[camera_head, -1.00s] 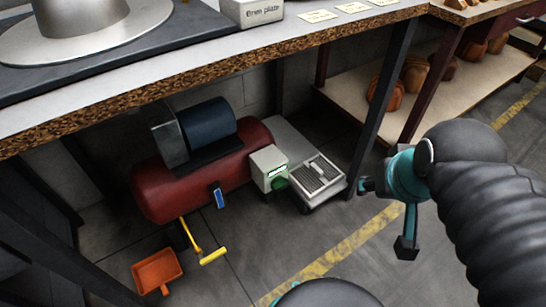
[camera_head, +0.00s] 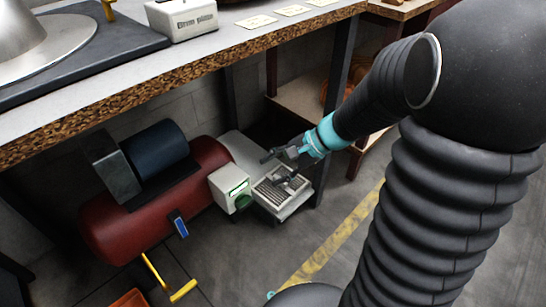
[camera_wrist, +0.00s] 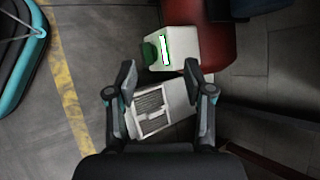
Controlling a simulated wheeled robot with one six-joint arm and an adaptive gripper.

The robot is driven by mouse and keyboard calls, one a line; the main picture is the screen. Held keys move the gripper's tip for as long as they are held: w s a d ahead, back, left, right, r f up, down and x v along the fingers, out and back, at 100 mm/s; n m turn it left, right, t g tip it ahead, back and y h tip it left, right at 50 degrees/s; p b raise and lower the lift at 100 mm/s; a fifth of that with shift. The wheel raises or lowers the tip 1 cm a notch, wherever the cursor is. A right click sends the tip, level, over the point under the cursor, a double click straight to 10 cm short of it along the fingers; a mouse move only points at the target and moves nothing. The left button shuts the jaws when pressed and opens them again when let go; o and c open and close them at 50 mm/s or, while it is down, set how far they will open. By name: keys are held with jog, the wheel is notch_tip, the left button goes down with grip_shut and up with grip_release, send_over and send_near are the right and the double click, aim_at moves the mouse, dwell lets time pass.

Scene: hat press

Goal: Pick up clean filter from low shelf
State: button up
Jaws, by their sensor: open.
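The clean filter (camera_head: 268,196) is a pale frame with grey slats, lying on the low shelf (camera_head: 297,205) beside the red tank. It also shows in the wrist view (camera_wrist: 150,101), between and beyond my fingers. My gripper (camera_head: 284,166) is over the filter in the head view and hides part of it. In the wrist view my gripper (camera_wrist: 160,85) has its two fingers wide apart with nothing between the tips. I cannot tell whether a finger touches the filter.
A white box with a green knob (camera_head: 229,187) stands left of the filter, in front of the red tank (camera_head: 110,225). The workbench (camera_head: 200,70) overhangs from above, with a dark leg (camera_head: 338,85) close to my arm. Open floor with a yellow stripe (camera_head: 335,245) lies to the right.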

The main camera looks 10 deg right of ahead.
jog(key=w+d+f+m+t+y+b, duration=0.15)
jog(key=w+d+f+m+t, duration=0.3)
jog(key=w+f+m, duration=0.65)
jog(key=m+t+h+b, duration=0.2)
jog(key=m+t, duration=0.2)
jog(key=m, duration=0.3)
send_over(290, 193)
notch_tip(290, 193, down, 22)
jog(key=shift+w+d+r, duration=0.1)
jog(key=shift+x, duration=3.25)
jog(key=shift+w+d, duration=0.15)
jog(key=shift+d, duration=0.05)
grip_shut()
